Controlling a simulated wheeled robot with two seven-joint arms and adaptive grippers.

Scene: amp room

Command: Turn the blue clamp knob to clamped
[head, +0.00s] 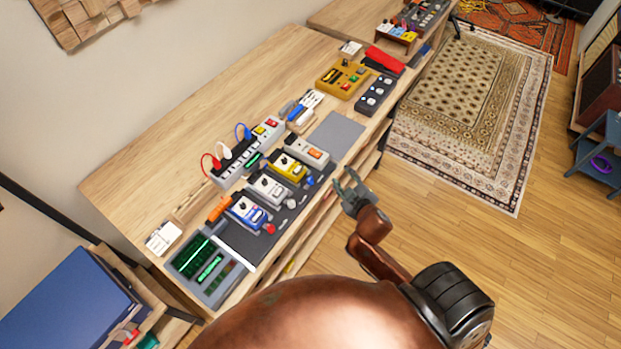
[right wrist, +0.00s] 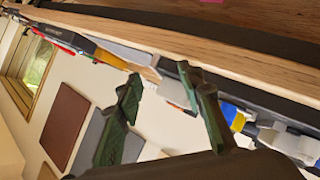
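A small blue knob (head: 309,181), which looks like the clamp knob, sits at the front edge of the dark pedal board (head: 237,240), beside the yellow pedal (head: 287,167). Which way it is turned is too small to tell. My right gripper (head: 349,186) is just off the bench's front edge, right of the blue knob and apart from it. Its two fingers are spread and empty, as the right wrist view (right wrist: 165,105) also shows. A blue patch (right wrist: 229,112) shows beyond one finger there; I cannot tell if it is the knob. My left gripper is out of view.
A red knob (head: 269,228) and a dark knob line the same board edge. White and blue pedals (head: 246,211) and a green-screened device (head: 205,267) stand to the left. A bare grey mat (head: 337,134) lies behind the gripper.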

